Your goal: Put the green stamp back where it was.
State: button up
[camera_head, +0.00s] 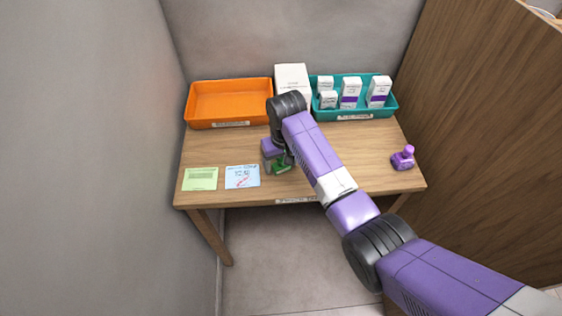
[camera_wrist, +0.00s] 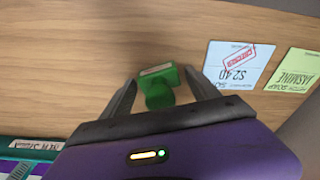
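The green stamp (camera_head: 282,166) is at the table's front middle, right of the blue card, partly hidden by my arm. In the wrist view the green stamp (camera_wrist: 158,90) lies between the two fingers of my gripper (camera_wrist: 160,78). The fingers are apart, one on each side of the stamp, with wood visible between them and its handle. My gripper (camera_head: 280,160) also shows at the stamp in the head view, pointing down. Whether the stamp touches the table is hard to tell.
A blue card (camera_head: 242,177) with a red mark and a green card (camera_head: 200,179) lie at front left. A purple stamp (camera_head: 403,158) stands at right. An orange tray (camera_head: 230,102) is empty; a teal tray (camera_head: 353,112) holds several boxes. A white box (camera_head: 292,79) stands between them.

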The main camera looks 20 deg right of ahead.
jog(key=shift+r, duration=0.1)
jog(key=r, duration=0.4)
jog(key=s+r, duration=0.1)
jog(key=r, duration=0.3)
jog(key=r+b, duration=0.1)
jog(key=r, duration=0.3)
jog(key=shift+s, duration=0.25)
jog(key=shift+w, duration=0.1)
jog(key=w+a+r+t, duration=0.1)
jog(key=w+r+t, duration=0.45)
jog(key=w, duration=0.35)
jog(key=s+d+f+t, duration=0.1)
jog(key=s+t, duration=0.7)
jog(key=s, duration=4.3)
jog(key=shift+s+b, duration=0.35)
jog(key=shift+b, duration=0.05)
jog(key=shift+f, duration=0.1)
